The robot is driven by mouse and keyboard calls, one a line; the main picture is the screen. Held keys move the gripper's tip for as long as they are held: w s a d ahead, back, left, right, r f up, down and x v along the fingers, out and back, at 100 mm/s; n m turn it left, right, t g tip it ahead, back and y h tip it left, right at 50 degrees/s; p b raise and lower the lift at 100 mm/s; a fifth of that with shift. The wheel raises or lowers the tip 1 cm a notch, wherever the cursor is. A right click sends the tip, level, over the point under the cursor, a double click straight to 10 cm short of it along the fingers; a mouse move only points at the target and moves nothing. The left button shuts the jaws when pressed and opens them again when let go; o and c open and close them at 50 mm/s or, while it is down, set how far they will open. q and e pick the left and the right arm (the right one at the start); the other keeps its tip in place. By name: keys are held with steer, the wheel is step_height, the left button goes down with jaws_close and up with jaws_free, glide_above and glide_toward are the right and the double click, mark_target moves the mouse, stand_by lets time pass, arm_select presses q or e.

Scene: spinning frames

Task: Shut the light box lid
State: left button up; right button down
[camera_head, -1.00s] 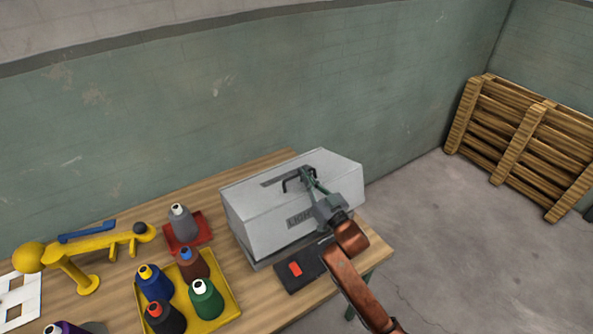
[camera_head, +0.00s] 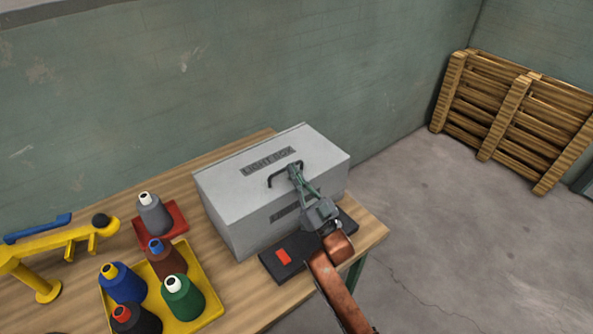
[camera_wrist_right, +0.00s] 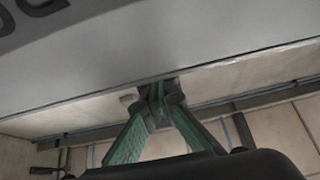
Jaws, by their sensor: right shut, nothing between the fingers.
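The grey light box (camera_head: 245,215) stands on the wooden table, with its lid (camera_head: 320,155) looking level and no gap showing along the visible sides. A black handle (camera_head: 272,180) sits at the lid's front upper edge. My right gripper (camera_head: 293,170) is shut and empty, its fingertips at that edge, close beside the handle; I cannot tell if they touch. In the right wrist view, its green fingers (camera_wrist_right: 160,90) meet at the edge of the lettered grey lid (camera_wrist_right: 150,50). My left gripper is out of view.
A black panel with a red switch (camera_head: 283,257) lies before the box. A yellow tray (camera_head: 208,312) of thread cones, a red tray (camera_head: 178,222) with a grey cone and a yellow stand (camera_head: 38,288) are left. Wooden pallets (camera_head: 510,115) lean at the wall; floor at right is clear.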

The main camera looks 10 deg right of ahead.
steer(key=shift+f, duration=0.25)
steer(key=r+p, duration=0.2)
steer(key=r, duration=0.1)
steer(key=r+p, duration=0.2)
steer(key=shift+s+d, duration=0.25)
steer(key=shift+s, duration=0.05)
steer(key=v, duration=1)
steer(key=shift+s, duration=0.15)
steer(key=shift+d+f, duration=0.1)
